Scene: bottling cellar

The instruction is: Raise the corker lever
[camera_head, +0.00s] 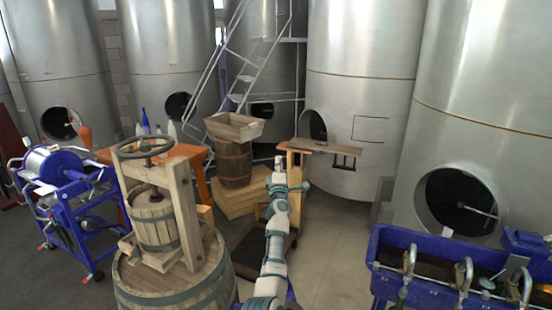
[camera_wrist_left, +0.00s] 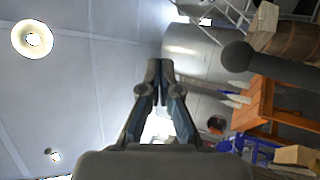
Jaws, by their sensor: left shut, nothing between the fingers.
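My left arm reaches up through the middle of the head view, and its gripper (camera_head: 280,163) is by the near left end of a small wooden bench. In the left wrist view the gripper's two fingers (camera_wrist_left: 160,66) are together with nothing between them. A dark rod with a round knob (camera_wrist_left: 238,56) comes in from the right edge of that view. It looks like the corker lever and appears apart from the fingers. I cannot make out the lever in the head view. My right gripper is not in view.
The wooden bench top (camera_head: 350,148) stands before tall steel tanks (camera_head: 360,90). A wooden press (camera_head: 165,205) on a barrel is at left, near a blue wheeled machine (camera_head: 70,180). A blue filler trough (camera_head: 410,260) is at lower right. Open floor (camera_head: 335,225) lies between.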

